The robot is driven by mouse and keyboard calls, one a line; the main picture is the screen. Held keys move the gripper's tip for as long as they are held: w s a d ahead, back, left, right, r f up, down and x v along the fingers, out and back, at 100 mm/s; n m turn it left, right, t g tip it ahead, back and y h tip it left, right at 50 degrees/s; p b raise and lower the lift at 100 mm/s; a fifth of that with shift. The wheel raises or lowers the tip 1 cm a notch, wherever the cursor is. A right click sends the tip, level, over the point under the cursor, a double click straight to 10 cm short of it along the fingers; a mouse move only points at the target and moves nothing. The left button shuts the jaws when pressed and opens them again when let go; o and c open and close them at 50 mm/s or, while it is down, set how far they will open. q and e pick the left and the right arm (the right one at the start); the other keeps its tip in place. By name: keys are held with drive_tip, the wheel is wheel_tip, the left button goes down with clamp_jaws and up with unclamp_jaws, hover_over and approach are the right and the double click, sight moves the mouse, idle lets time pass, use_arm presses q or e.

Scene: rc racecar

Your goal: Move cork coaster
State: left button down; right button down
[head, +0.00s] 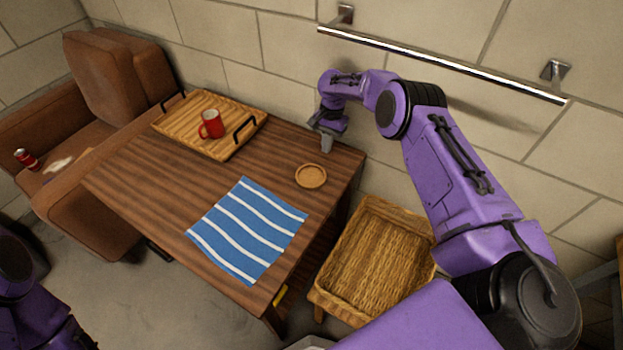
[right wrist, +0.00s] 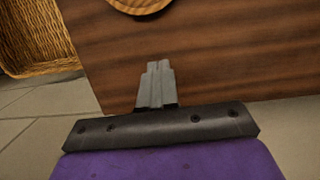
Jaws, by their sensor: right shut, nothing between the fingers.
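The round cork coaster (head: 311,176) lies flat on the wooden table (head: 130,175), near its right end. It also shows, partly cut off, at the top of the right wrist view (right wrist: 140,4). My right gripper (head: 326,146) is above the table's far right edge, a little behind the coaster and apart from it. Its fingers (right wrist: 157,72) are shut with nothing between them. My left arm shows at the lower left of the head view, but its gripper is not in view.
A blue striped cloth (head: 250,228) lies left of the coaster. A wicker basket (head: 372,262) is right of the table. A metal rail (head: 440,66) runs along the wall. A brown armchair (head: 105,75) stands left.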

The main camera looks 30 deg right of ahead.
sight(309, 181)
drive_tip(key=s+a+p, duration=0.1)
drive_tip(key=a, duration=0.1)
drive_tip(key=s+a+p, duration=0.2)
drive_tip(key=a, duration=0.1)
drive_tip(key=s+a+p, duration=0.1)
drive_tip(key=s+a, duration=0.1)
drive_tip(key=a, duration=0.1)
drive_tip(key=shift+s+a+r+p, duration=0.1)
drive_tip(key=shift+s+r+p, duration=0.1)
drive_tip(key=shift+r+p, duration=0.15)
drive_tip(key=shift+s+a+f+p, duration=0.2)
drive_tip(key=shift+s+a, duration=0.1)
drive_tip(key=shift+a, duration=0.15)
drive_tip(key=shift+s+a+f+p, duration=0.15)
drive_tip(key=shift+s+a, duration=0.15)
drive_tip(key=shift+a, duration=0.15)
drive_tip(key=shift+f, duration=0.65)
drive_tip(key=shift+s+d, duration=0.1)
